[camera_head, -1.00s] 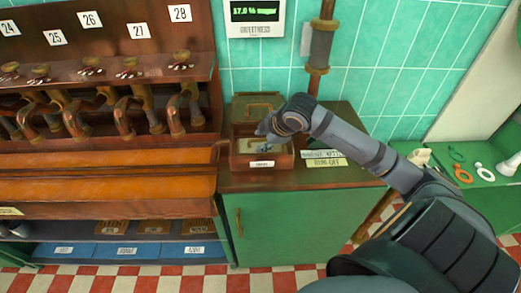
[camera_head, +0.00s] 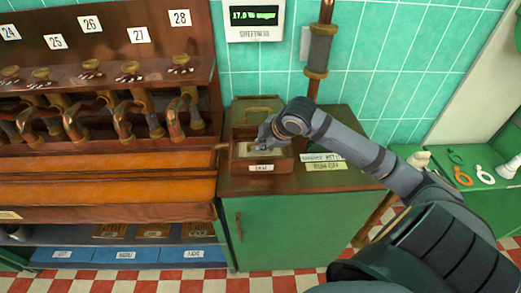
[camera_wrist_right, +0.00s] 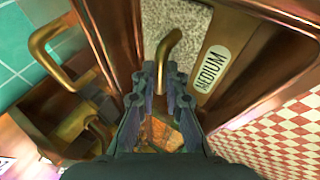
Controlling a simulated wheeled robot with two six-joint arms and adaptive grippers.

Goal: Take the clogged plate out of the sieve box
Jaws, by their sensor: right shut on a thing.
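The sieve box (camera_head: 262,167) is an open wooden box with a small label on its front, on the green cabinet's wooden top. The clogged plate (camera_wrist_right: 190,28) shows in the right wrist view with a pale speckled surface, a brass strip labelled "MEDIUM" and a bent brass handle (camera_wrist_right: 166,47). It lies inside the box walls, and its pale surface also shows in the head view (camera_head: 262,152). My right gripper (camera_wrist_right: 164,82) is over the box and shut on the plate's handle; its fingers hide the grip point. My left gripper is not in view.
A brass-handled part (camera_head: 257,108) stands behind the box. Label cards (camera_head: 325,161) lie to its right. A wooden rack with copper pipes (camera_head: 80,115) stands close on the left. Rings and a white funnel (camera_head: 508,166) lie on the far right counter.

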